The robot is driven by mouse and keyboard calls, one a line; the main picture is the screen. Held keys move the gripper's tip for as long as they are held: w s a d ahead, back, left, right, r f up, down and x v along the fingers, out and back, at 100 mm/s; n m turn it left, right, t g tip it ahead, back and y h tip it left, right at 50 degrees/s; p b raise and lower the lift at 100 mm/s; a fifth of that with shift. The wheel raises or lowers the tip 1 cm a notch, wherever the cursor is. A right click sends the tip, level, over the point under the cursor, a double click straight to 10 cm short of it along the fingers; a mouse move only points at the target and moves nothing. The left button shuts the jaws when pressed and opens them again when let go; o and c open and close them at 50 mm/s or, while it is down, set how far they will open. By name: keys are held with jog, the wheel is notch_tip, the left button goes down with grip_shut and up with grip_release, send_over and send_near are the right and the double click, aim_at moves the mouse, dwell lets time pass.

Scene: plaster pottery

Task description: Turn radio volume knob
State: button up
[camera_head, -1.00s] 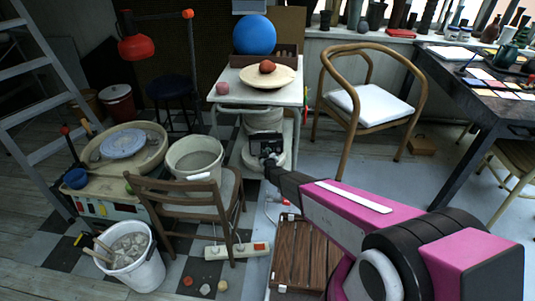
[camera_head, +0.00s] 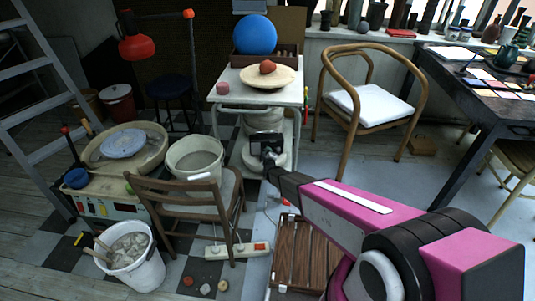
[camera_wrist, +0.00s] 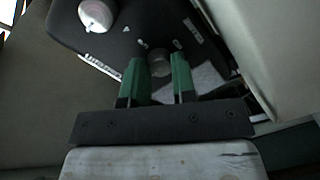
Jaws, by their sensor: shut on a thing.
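In the wrist view, a small round grey knob (camera_wrist: 159,60) sits on a black panel (camera_wrist: 118,40) with white markings, which I take to be the radio. My gripper (camera_wrist: 159,72) has one green finger on each side of the knob and is shut on it. A larger silver knob (camera_wrist: 95,14) is at the upper left of the panel. In the head view, my gripper (camera_head: 266,151) is a dark shape at the end of my magenta arm, in front of the white cart. The radio cannot be made out clearly there.
A white cart (camera_head: 295,97) bears a plate and a blue ball (camera_head: 255,34). A wooden chair (camera_head: 190,208) and a bucket (camera_head: 140,268) stand at left. An armchair (camera_head: 345,140) stands right of the cart. A slatted wooden object (camera_head: 300,255) lies beside my arm.

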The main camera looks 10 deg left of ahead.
dwell(0.3)
jog(key=o, duration=0.9)
jog(key=shift+s, duration=0.1)
jog(key=v, duration=1)
jog(key=shift+s+d, duration=0.1)
jog(key=shift+s, duration=0.2)
jog(key=shift+r, duration=0.1)
